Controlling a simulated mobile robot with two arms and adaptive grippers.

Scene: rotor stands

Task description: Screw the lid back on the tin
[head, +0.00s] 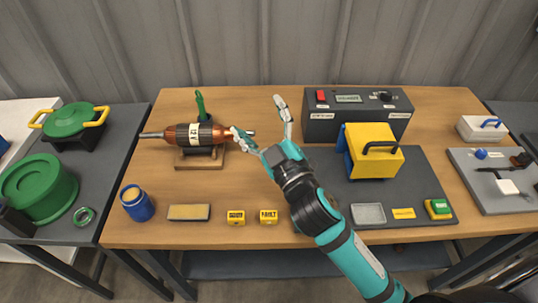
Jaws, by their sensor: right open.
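A small blue tin (137,204) stands upright at the front left of the wooden table (350,234). Its round top is tan inside a blue rim, and I see no lid on it. I cannot make out a separate lid for it. My right gripper (261,118) is open and empty, fingers spread, above the middle of the table. It is well to the right of and behind the tin, beside the rotor's right end. My right forearm hides part of the table and the grey mat's left edge. My left gripper does not show.
A copper rotor (190,134) rests on a wooden stand left of my gripper. A black meter box (356,112) and a yellow box (371,150) stand right. A tan block (189,212) and yellow blocks (236,217) lie along the front. Green round containers (40,190) stand far left.

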